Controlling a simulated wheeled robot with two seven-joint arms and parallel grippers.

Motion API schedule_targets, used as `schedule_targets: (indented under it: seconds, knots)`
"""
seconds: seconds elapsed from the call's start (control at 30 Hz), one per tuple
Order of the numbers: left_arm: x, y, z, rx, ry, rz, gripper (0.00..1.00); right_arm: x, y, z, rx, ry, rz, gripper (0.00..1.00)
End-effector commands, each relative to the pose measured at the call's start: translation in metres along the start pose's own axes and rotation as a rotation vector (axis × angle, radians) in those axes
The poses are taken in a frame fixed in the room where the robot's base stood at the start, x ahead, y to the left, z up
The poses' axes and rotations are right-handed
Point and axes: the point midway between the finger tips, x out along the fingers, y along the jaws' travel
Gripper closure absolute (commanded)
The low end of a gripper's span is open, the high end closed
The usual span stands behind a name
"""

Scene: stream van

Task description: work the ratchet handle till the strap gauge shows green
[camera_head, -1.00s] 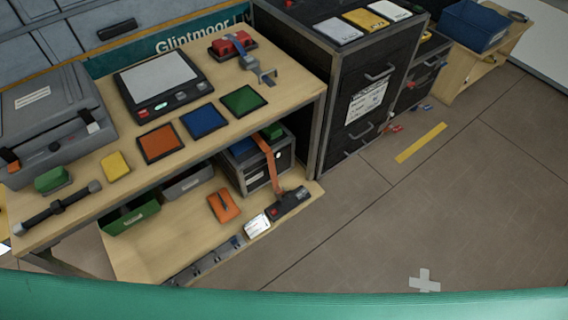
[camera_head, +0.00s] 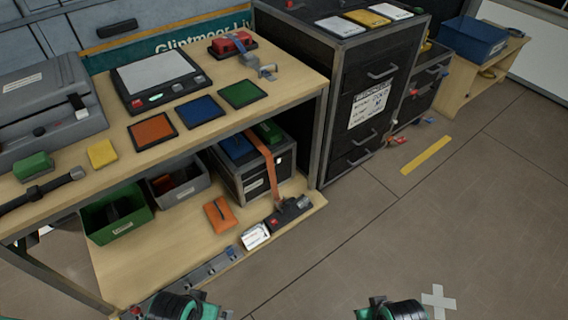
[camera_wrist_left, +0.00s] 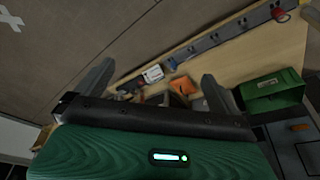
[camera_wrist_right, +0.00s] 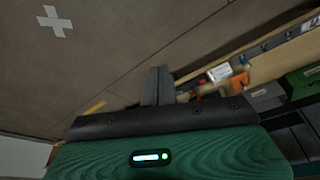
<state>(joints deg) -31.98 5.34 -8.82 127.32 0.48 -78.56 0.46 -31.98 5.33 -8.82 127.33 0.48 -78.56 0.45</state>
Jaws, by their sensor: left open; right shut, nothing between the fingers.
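An orange strap (camera_head: 265,165) runs over a dark case (camera_head: 262,180) on the lower shelf, down to a dark ratchet unit (camera_head: 291,208) with a red patch at its left end, near the shelf's front edge. I cannot read a gauge colour at this size. The unit also shows small in the left wrist view (camera_wrist_left: 130,87). My left gripper (camera_wrist_left: 158,88) is open and empty, well short of the shelf. My right gripper (camera_wrist_right: 157,84) is shut and empty, also away from the shelf. In the head view only my wrists show, at the bottom edge.
A white-labelled box (camera_head: 255,236) sits left of the ratchet unit, and an orange pouch (camera_head: 220,214) lies behind it. A green bin (camera_head: 117,215) stands further left. The upper tabletop (camera_head: 285,88) overhangs the shelf. A dark drawer cabinet (camera_head: 345,135) stands right. The front floor is clear.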

Motion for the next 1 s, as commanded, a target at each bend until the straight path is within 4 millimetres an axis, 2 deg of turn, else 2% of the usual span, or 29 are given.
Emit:
schedule_targets:
  seconds: [0.43, 0.57, 0.67, 0.77, 0.93, 1.0]
  knots:
    - [-0.002, 0.000, 0.000, 0.000, 0.001, 0.000, 0.00, -0.001, 0.000, 0.000, 0.000, 0.001, 0.000, 1.00]
    - [0.001, 0.000, 0.000, 0.000, -0.002, 0.000, 0.24, 0.001, 0.000, 0.000, 0.000, -0.002, 0.000, 1.00]
    - [0.012, 0.000, 0.002, 0.001, -0.012, -0.001, 0.43, 0.012, 0.000, 0.002, -0.001, -0.013, 0.001, 1.00]
    - [0.034, 0.000, 0.007, 0.004, -0.028, -0.002, 0.63, 0.034, 0.001, 0.007, -0.004, -0.029, 0.002, 1.00]
    - [0.085, -0.002, 0.032, 0.011, -0.060, -0.005, 0.96, 0.086, 0.002, 0.032, -0.010, -0.061, 0.005, 1.00]
    - [0.105, -0.002, 0.047, 0.014, -0.074, -0.006, 1.00, 0.105, 0.003, 0.047, -0.013, -0.074, 0.006, 1.00]
